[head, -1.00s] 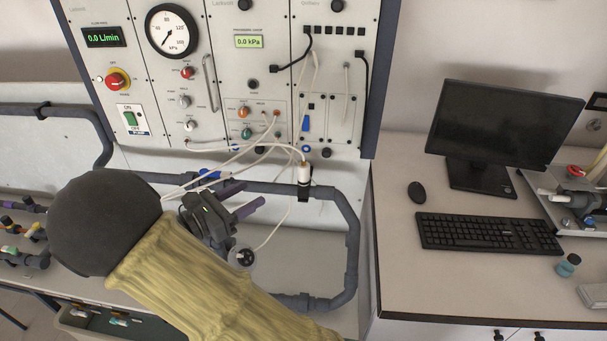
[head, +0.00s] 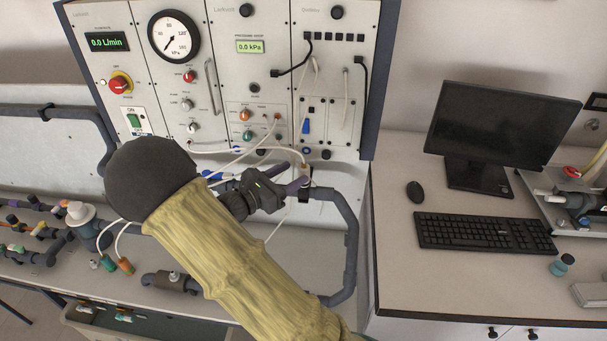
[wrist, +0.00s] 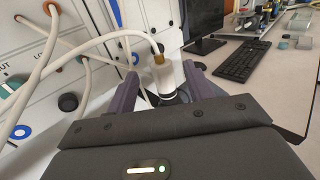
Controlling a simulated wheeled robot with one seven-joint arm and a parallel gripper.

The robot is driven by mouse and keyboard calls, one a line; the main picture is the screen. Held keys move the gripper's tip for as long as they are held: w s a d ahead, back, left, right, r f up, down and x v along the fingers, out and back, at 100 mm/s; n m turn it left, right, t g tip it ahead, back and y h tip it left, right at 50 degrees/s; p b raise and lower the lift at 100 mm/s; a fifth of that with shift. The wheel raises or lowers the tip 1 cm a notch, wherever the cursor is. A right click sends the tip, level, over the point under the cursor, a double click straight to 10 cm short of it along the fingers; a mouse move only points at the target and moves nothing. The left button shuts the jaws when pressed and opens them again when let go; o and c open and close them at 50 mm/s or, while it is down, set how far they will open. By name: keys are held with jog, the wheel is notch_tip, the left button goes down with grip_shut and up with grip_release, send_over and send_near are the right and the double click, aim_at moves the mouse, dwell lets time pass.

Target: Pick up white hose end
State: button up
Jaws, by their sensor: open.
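The white hose end (wrist: 160,84) is a pale cylinder with a brass collar, and a white hose curves away from it to the left. It stands upright between the two purple fingers of my gripper (wrist: 164,72) in the wrist view. The fingers are open, with a visible gap on its right; contact on the left I cannot tell. In the head view my gripper (head: 294,178) is at the black holder on the grey pipe, and the white hose end (head: 305,171) is mostly hidden by the fingers.
The manometer panel (head: 230,60) stands right behind, with other white hoses crossing in front. A grey pipe (head: 350,230) bends down at the right. Green and orange hose ends (head: 124,266) lie at the lower left. A desk with a keyboard (head: 485,233) and monitor (head: 500,135) is at right.

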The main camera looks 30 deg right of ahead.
aim_at(304, 167)
jog(key=shift+r, duration=0.1)
jog(key=p+x, duration=0.2)
jog(key=x, duration=0.2)
jog(key=shift+d, duration=0.25)
jog(key=shift+w+d, duration=0.15)
jog(key=shift+d, duration=0.1)
grip_shut()
notch_tip(304, 167, up, 10)
jog(key=shift+b, duration=0.7)
